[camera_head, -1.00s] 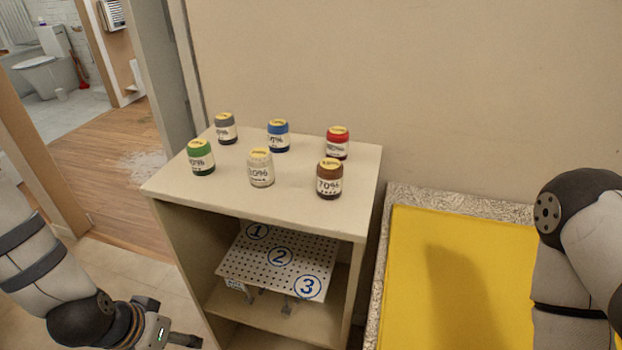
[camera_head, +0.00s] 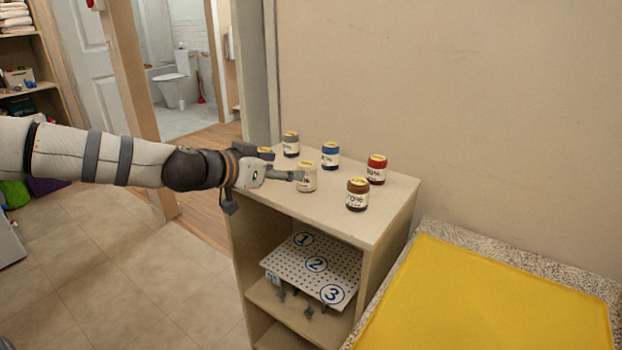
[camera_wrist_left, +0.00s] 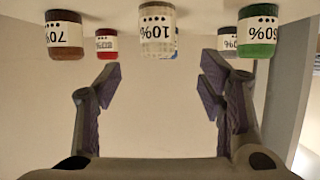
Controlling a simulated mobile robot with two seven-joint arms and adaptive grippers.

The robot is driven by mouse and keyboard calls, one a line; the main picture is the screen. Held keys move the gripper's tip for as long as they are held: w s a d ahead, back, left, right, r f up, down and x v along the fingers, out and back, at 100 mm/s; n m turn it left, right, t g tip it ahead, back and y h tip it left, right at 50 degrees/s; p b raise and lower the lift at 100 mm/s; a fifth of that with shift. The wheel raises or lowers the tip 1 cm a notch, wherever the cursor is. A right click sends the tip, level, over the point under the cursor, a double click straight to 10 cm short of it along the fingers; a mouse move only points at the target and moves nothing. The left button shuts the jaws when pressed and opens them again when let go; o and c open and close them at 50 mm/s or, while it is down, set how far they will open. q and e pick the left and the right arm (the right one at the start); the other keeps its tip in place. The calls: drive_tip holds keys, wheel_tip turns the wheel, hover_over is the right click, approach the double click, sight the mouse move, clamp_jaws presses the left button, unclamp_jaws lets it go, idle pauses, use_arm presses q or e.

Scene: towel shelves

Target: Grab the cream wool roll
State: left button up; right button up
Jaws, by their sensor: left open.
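The cream wool roll (camera_head: 307,177), with a white 10% label and yellow top, stands upright in the front row on the cabinet top. In the left wrist view, which is upside down, the cream roll (camera_wrist_left: 157,32) appears beyond the fingertips, roughly midway between them. My left gripper (camera_head: 284,175) reaches in from the left at the cabinet top, close to the cream roll. In the left wrist view its fingers (camera_wrist_left: 160,88) are spread with nothing between them. Whether a fingertip touches the roll is unclear. My right gripper is out of view.
A brown roll (camera_head: 357,195) stands right of the cream one; grey (camera_head: 291,144), blue (camera_head: 330,156) and red (camera_head: 376,170) rolls stand behind. The green roll (camera_wrist_left: 258,32) is mostly hidden in the head view. A numbered pegboard (camera_head: 330,262) sits on the shelf below.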

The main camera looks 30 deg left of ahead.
sight(307, 174)
use_arm(q)
drive_tip(key=x, duration=0.4)
drive_tip(key=shift+w+d+f+b, duration=0.2)
drive_tip(key=shift+f+b, duration=0.1)
drive_tip(key=shift+f, duration=0.1)
drive_tip(key=w+f+b, duration=0.1)
drive_tip(key=w+f, duration=0.1)
drive_tip(key=f, duration=0.1)
drive_tip(key=shift+d+f+b, duration=0.15)
drive_tip(key=shift+b, duration=0.25)
drive_tip(key=shift+w+d+b, duration=0.15)
drive_tip(key=shift+w+b, duration=0.15)
drive_tip(key=shift+w, duration=0.75)
drive_tip(key=shift+w+r, duration=0.15)
drive_tip(key=shift+r, duration=0.25)
drive_tip(key=shift+c, duration=0.6)
drive_tip(key=c, duration=1.2)
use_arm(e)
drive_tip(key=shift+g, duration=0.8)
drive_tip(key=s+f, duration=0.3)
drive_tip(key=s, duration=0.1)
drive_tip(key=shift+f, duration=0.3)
